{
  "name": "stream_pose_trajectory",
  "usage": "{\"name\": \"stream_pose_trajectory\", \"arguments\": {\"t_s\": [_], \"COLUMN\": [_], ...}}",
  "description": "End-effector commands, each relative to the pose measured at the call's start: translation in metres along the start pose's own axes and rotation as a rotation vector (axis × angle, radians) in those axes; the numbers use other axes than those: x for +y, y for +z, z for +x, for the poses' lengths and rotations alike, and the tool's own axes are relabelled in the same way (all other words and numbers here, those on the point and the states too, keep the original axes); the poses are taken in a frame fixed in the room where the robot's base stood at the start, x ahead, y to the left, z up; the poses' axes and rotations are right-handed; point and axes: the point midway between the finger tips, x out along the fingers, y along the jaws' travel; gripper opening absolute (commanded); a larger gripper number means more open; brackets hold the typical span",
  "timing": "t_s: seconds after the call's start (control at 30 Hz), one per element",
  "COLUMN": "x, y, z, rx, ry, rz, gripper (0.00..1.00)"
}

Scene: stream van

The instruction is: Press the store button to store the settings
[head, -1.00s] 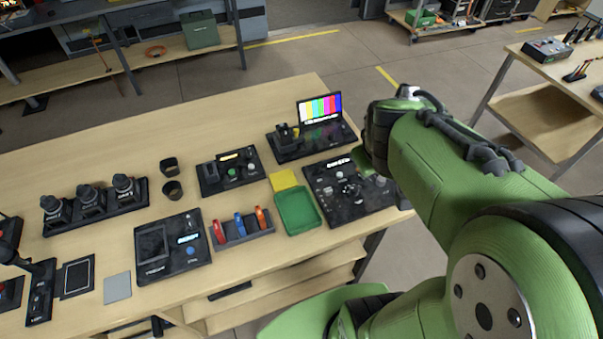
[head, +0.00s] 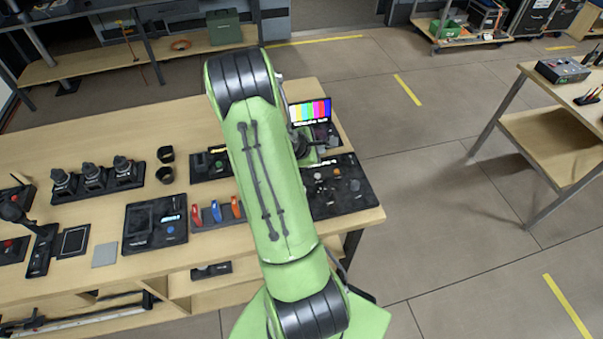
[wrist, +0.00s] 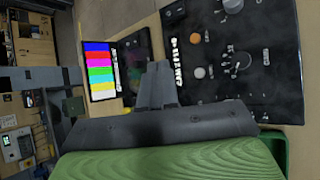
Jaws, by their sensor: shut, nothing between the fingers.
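My gripper (wrist: 157,78) shows in the wrist view with its dark fingers together and nothing between them. Beyond the fingertips is the black base of the colour-bar monitor (wrist: 101,70). The black control panel (wrist: 265,45) is to the right, with an orange button (wrist: 199,72), a white knob (wrist: 232,5) and a large dial. In the head view this panel (head: 352,200) is at the bench's right end, just right of my arm. Its labels are too small to read, so I cannot tell which control is the store button. My arm hides the gripper's fingertips in the head view.
Left of my arm on the bench (head: 60,150) are a panel with a blue button (head: 152,240), a rack of red, blue and orange items, two dark cups and several dark devices on a strip. A green tray edge (wrist: 273,145) shows beside my gripper.

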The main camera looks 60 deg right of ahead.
Motion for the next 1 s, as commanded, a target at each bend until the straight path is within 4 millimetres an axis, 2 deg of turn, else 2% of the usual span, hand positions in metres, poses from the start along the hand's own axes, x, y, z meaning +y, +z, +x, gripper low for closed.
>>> {"name": "stream_pose_trajectory", "arguments": {"t_s": [0.47, 1.0], "x": [-0.005, -0.044], "y": [-0.005, -0.044], "z": [0.007, 0.060], "rx": [0.000, 0.000], "ry": [0.000, 0.000], "rz": [-0.001, 0.000], "gripper": [0.00, 0.00]}}
